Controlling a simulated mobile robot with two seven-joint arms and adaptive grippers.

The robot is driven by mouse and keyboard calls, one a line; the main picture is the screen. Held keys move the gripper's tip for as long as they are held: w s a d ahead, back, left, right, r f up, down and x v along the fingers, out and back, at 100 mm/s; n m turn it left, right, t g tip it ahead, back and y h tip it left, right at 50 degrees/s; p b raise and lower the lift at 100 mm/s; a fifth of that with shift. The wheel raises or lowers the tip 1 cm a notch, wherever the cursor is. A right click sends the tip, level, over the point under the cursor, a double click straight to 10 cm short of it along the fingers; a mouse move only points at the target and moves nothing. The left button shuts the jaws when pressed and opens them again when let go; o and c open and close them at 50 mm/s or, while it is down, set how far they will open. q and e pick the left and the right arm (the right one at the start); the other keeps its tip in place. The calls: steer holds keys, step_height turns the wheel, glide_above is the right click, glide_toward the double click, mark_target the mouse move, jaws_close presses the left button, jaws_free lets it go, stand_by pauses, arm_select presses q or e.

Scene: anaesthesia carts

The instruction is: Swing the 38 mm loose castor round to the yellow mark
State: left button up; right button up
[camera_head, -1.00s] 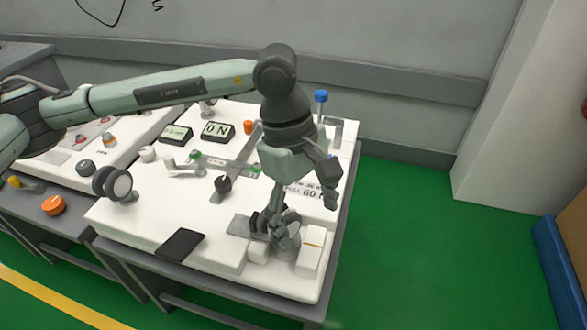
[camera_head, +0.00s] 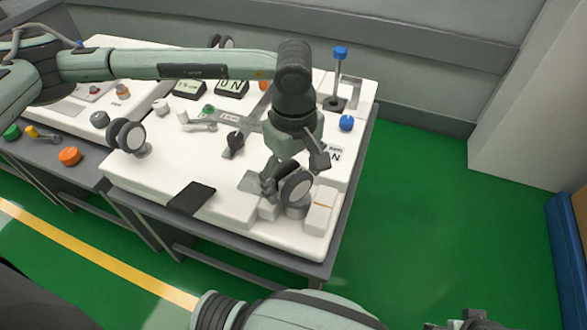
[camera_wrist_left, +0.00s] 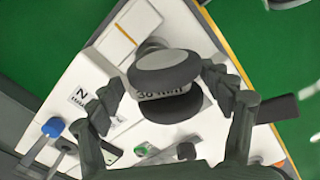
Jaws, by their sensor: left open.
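The castor (camera_head: 297,186) is a twin grey wheel on a round metal base near the front right of the white panel. In the left wrist view the castor (camera_wrist_left: 165,66) carries a "38 mm" label between its wheels. My left gripper (camera_wrist_left: 163,84) is open, with one finger on each side of the castor. In the head view the left gripper (camera_head: 292,172) points down over it. A yellow line (camera_wrist_left: 125,33) crosses the white block beside the castor; this block (camera_head: 319,212) also shows in the head view. My right gripper (camera_head: 465,318) is partly visible at the bottom edge.
A second twin-wheel castor (camera_head: 127,136) stands at the panel's left. A black pad (camera_head: 192,197) lies at the front edge. A blue-topped lever (camera_head: 339,72) and blue knob (camera_head: 346,123) are at the back right. Green floor (camera_head: 420,200) is free to the right.

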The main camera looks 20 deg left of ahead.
arm_select(q)
steer(key=shift+c, duration=1)
steer(key=c, duration=0.9)
steer(key=shift+c, duration=1)
steer(key=shift+d+f+n+b, duration=0.15)
steer(key=shift+n+b, duration=0.4)
steer(key=shift+n, duration=0.35)
steer(key=shift+n+b, duration=0.4)
steer(key=shift+n, duration=0.6)
steer(key=shift+d+r+n, duration=0.1)
steer(key=shift+r+n, duration=0.1)
steer(key=shift+n, duration=0.4)
